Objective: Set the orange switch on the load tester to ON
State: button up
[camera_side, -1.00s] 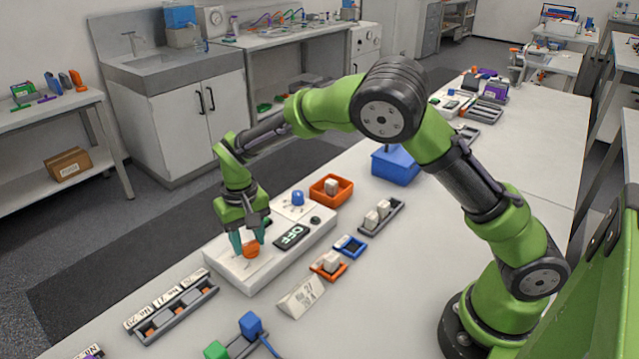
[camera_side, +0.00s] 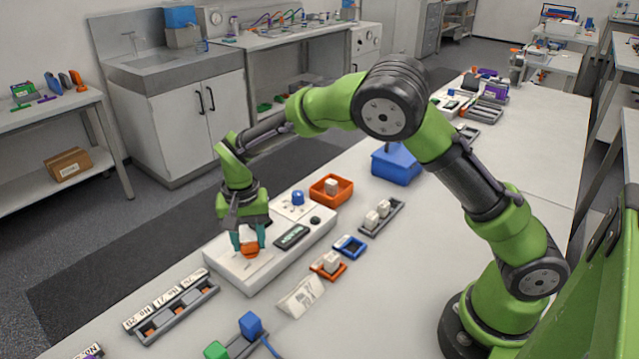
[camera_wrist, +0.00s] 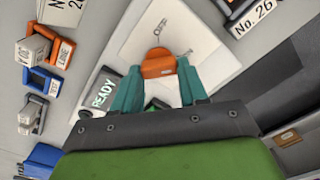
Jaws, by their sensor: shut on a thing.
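The orange switch (camera_side: 250,251) sits on the white load tester (camera_side: 222,260), near its front left end. My gripper (camera_side: 249,242) reaches down onto the switch and its teal fingers are shut on it. In the wrist view, the orange switch (camera_wrist: 158,63) shows at the fingertips, with small dark markings on the white panel beyond it that are too small to read surely. The tester's dark display (camera_side: 292,236) reads READY in the wrist view (camera_wrist: 102,92). A blue knob (camera_side: 298,197) stands at the tester's back end.
An orange bin (camera_side: 331,190) stands behind the tester. A grey tray with pale blocks (camera_side: 381,215), a blue holder (camera_side: 350,247) and an orange holder (camera_side: 328,266) lie to its right. A white card (camera_side: 300,296) and a labelled rack (camera_side: 176,312) are close in front.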

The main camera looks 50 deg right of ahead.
jog(key=o, duration=1.1)
jog(key=shift+c, duration=0.2)
notch_tip(320, 180, up, 17)
jog(key=s+d+r+n+t+y, duration=0.1)
jog(key=s+d+n+t, duration=0.1)
jog(key=s, duration=0.9)
jog(key=s+d+r+n+t+y, duration=0.1)
jog(key=s+d+t, duration=0.4)
jog(key=s, duration=0.7)
jog(key=shift+d+n, duration=0.6)
jog(key=shift+d, duration=0.65)
